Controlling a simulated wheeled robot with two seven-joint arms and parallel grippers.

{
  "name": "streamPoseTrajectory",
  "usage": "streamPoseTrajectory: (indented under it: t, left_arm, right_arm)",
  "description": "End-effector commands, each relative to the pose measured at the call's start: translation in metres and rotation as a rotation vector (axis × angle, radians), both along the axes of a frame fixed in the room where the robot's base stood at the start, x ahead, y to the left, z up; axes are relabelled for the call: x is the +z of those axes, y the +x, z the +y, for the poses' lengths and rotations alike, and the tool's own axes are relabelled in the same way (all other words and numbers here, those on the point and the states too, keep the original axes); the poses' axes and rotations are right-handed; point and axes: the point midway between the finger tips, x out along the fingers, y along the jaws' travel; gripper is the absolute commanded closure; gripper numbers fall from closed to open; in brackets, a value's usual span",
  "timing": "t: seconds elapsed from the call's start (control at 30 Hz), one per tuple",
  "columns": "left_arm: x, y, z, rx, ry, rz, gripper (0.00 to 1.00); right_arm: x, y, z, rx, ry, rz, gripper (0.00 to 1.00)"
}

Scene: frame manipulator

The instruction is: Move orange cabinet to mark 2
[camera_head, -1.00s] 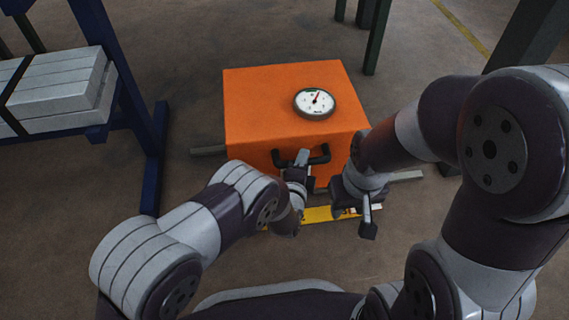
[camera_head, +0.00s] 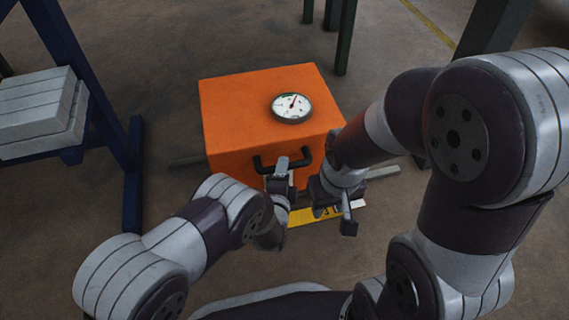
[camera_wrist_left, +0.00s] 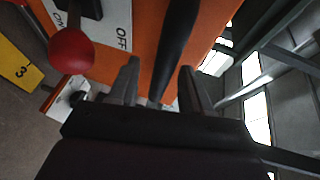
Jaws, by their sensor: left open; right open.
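The orange cabinet (camera_head: 235,120) stands on the floor at the middle of the head view, with a round gauge (camera_head: 292,106) on top and a black handle (camera_head: 304,161) on its front. My left gripper (camera_head: 281,166) is at this handle, open. In the left wrist view its fingers (camera_wrist_left: 158,82) lie either side of the black handle bar (camera_wrist_left: 178,40). My right gripper (camera_head: 335,203) is open at the cabinet's front right; its fingertips are partly hidden. A yellow floor mark (camera_head: 302,217) lies before the cabinet; the left wrist view shows a yellow mark numbered 3 (camera_wrist_left: 20,65). Mark 2 is not seen.
A red knob (camera_wrist_left: 70,50) sits beside an ON/OFF plate (camera_wrist_left: 112,25) on the cabinet. A blue rack (camera_head: 132,180) with stacked pale blocks (camera_head: 38,110) stands left. Dark green posts (camera_head: 346,40) stand behind. Floor between the rack and cabinet is mostly open.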

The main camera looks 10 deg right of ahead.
Motion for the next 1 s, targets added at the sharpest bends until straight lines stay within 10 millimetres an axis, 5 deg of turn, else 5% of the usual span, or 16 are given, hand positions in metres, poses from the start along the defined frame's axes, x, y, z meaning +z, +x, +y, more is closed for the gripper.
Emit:
streamPoseTrajectory:
  t: [0.1, 0.4, 1.0]
  left_arm:
    - [0.018, -0.031, 0.012, -0.004, 0.005, 0.002, 0.52]
    - [0.023, -0.089, 0.037, -0.001, 0.001, 0.001, 0.52]
    - [0.021, -0.095, 0.040, 0.000, 0.000, -0.001, 0.52]
  right_arm:
    - [0.033, 0.000, 0.000, 0.000, 0.000, -0.001, 0.57]
    - [0.061, 0.000, 0.000, 0.000, 0.000, -0.001, 0.57]
    - [0.061, 0.000, 0.000, 0.000, 0.000, 0.000, 0.57]
